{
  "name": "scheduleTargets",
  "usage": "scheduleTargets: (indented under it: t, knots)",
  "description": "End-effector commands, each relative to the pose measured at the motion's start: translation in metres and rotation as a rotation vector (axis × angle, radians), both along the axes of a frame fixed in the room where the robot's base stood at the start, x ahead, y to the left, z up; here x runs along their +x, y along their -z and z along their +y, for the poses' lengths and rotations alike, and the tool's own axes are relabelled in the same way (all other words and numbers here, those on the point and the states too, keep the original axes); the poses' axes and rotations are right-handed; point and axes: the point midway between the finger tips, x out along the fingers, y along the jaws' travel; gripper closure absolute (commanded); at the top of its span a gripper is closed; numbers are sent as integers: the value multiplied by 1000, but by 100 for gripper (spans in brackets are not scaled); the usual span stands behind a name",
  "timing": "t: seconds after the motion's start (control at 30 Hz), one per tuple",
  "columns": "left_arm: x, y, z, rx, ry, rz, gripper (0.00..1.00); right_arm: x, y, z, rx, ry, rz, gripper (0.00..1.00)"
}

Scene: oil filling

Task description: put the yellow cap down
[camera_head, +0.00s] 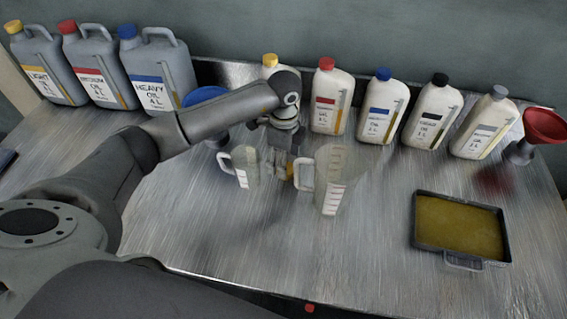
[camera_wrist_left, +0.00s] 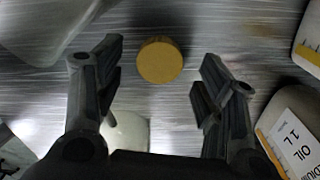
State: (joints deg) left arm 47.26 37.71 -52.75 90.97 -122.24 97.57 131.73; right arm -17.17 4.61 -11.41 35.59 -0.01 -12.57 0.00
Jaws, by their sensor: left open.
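The yellow cap (camera_wrist_left: 160,60) lies on the metal bench, in front of my left gripper (camera_wrist_left: 158,75) in the left wrist view. The two fingers stand wide apart on either side of the cap, with clear gaps. My left gripper (camera_head: 283,163) is also in the head view, low between two clear measuring jugs. Only a small yellow patch of the cap (camera_head: 290,173) shows there, partly hidden by the fingers. My right gripper is not in view.
A small jug (camera_head: 244,167) stands close left and a larger jug (camera_head: 334,181) close right. White oil bottles (camera_head: 331,101) line the back. Large grey cans (camera_head: 161,69) stand at back left. A tray of yellow liquid (camera_head: 415,235) and a red funnel (camera_head: 544,125) are right.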

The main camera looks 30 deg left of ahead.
Motion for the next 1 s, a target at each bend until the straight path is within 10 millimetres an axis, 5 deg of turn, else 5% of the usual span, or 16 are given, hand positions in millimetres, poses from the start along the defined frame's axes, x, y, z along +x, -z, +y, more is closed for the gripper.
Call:
scheduleTargets:
  t: [0.43, 1.0]
  knots:
    - [2, -86, 0, 0, -1, -3, 36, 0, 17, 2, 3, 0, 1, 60]
    - [1, -98, 0, 0, 0, 0, 36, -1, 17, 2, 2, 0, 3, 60]
